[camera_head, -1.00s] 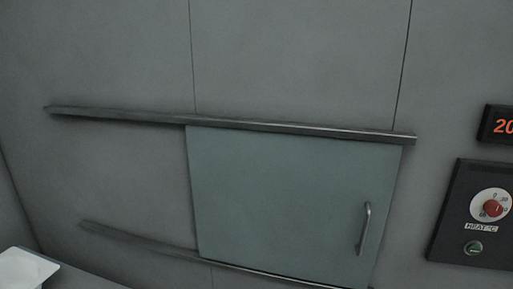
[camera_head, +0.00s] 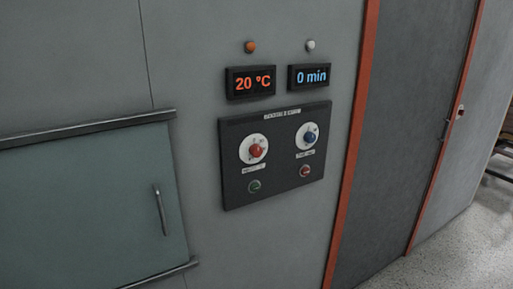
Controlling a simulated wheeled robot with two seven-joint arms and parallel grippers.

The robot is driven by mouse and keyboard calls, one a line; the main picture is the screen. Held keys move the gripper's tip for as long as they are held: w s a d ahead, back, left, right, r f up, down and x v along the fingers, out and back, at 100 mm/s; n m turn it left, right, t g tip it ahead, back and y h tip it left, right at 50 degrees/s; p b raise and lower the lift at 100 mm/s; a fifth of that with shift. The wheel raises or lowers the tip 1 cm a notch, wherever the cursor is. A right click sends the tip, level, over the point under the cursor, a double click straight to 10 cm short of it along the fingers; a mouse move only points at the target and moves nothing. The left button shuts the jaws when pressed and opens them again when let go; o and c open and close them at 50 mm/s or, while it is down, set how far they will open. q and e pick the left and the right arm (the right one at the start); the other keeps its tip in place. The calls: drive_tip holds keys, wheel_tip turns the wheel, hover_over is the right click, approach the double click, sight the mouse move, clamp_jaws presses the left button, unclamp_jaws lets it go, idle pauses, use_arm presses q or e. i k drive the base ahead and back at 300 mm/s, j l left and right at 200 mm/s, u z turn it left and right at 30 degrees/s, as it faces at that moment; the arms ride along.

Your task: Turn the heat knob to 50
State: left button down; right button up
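The heat knob (camera_head: 255,150) is red on a white round dial, at the left of a black control panel (camera_head: 280,173) on the grey wall. Above it a display (camera_head: 251,83) reads 20 °C in orange. A blue knob (camera_head: 310,137) on a white dial sits to its right, under a display (camera_head: 309,76) reading 0 min in blue. A small green button (camera_head: 255,186) is below the heat knob and a small red button (camera_head: 305,171) is below the blue knob. Neither of my grippers shows.
A sliding teal door (camera_head: 85,215) with a metal handle (camera_head: 160,210) and rails is at the left. An orange and a white lamp sit above the displays. A dark door (camera_head: 410,120) with orange frame edges stands at the right. Speckled floor (camera_head: 450,250) is clear at lower right.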

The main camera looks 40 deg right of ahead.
sight(255, 150)
drive_tip(key=z, duration=1.2)
